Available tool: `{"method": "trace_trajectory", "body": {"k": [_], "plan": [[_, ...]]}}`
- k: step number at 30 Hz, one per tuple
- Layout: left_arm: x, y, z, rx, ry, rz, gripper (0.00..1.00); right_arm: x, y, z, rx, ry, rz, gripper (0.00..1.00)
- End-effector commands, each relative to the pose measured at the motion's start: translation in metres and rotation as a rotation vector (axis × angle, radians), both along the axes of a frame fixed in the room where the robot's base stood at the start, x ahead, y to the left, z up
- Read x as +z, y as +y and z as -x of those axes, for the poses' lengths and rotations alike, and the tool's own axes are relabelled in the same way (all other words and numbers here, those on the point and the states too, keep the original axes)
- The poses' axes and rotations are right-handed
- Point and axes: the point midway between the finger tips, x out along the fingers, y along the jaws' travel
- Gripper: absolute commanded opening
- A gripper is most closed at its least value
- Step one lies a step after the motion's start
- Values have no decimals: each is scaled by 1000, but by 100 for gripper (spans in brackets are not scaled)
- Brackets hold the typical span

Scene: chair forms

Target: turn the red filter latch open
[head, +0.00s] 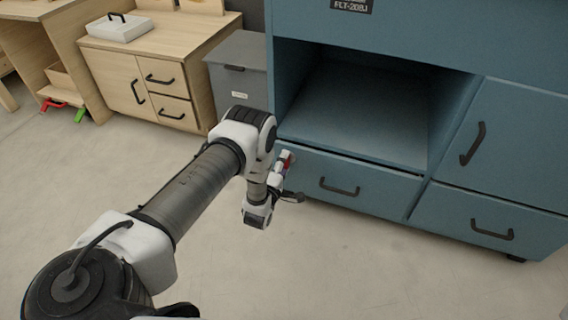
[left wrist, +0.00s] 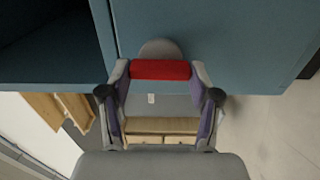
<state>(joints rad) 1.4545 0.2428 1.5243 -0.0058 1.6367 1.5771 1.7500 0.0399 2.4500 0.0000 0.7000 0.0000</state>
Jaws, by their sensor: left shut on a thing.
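The red filter latch (left wrist: 160,69) is a short red bar in front of a rounded grey plate (left wrist: 160,47) on the blue cabinet. It lies crosswise in the left wrist view. My left gripper (left wrist: 160,78) has one fingertip at each end of the bar and is shut on it. In the head view my left gripper (head: 282,169) is at the cabinet's left front edge, beside the drawer. Only a small red part of the latch (head: 287,161) shows there; my wrist and fingers hide most of it. My right gripper is in neither view.
The blue cabinet (head: 400,43) has an open empty compartment (head: 355,110), drawers (head: 345,185) and a door (head: 510,140) with black handles. A grey bin (head: 240,75) and a wooden cabinet (head: 120,75) stand left of it. The floor (head: 330,270) in front is clear.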

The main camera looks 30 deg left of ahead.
Motion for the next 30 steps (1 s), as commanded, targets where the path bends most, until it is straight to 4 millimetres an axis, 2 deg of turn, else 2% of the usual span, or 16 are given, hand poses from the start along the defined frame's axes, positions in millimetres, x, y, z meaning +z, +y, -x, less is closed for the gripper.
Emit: {"method": "trace_trajectory", "body": {"k": [17,18,19,20,30], "plan": [[1,1,-1,2,-12,36,28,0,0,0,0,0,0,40],[1,1,-1,2,-12,36,73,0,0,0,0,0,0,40],[1,1,-1,2,-12,36,84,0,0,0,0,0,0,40],[1,1,-1,2,-12,36,88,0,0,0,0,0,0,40],[0,0,2,1,-10,36,88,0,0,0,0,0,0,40]]}}
